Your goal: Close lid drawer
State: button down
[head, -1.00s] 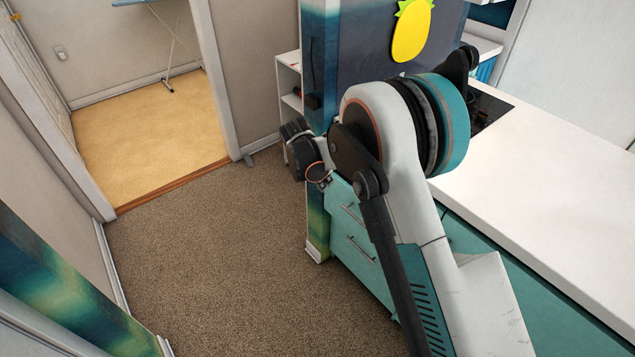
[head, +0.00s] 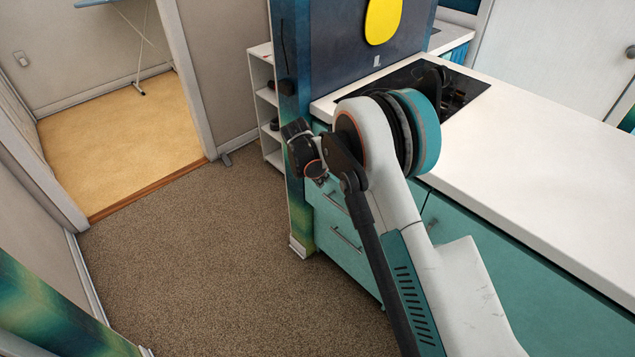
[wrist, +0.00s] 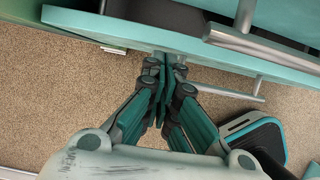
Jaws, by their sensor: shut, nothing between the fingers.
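The teal drawers (head: 338,222) with metal bar handles are under the counter, left of my arm in the head view. In the wrist view, a teal drawer front (wrist: 130,33) crosses the top with a dark gap behind its edge, and seems to stand out from the cabinet. A bar handle (wrist: 265,46) is at the upper right, and another handle (wrist: 235,91) is lower down. My gripper (wrist: 165,68) is shut and empty, its fingertips close to the drawer front's edge. I cannot tell whether they touch. In the head view my wrist hides part of the drawers.
A white counter (head: 540,150) with a black cooktop (head: 465,92) is at the right. A blue panel post (head: 297,200) stands left of the drawers, with a white shelf (head: 265,110) behind it. Brown carpet (head: 200,260) lies open to the left, leading to a doorway.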

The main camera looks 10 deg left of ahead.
jog(key=shift+w+d, duration=0.75)
jog(key=shift+w, duration=0.25)
jog(key=s+a+r+p, duration=0.4)
jog(key=s+r, duration=0.2)
jog(key=r, duration=0.3)
jog(key=shift+a+r, duration=0.25)
jog(key=shift+a, duration=0.05)
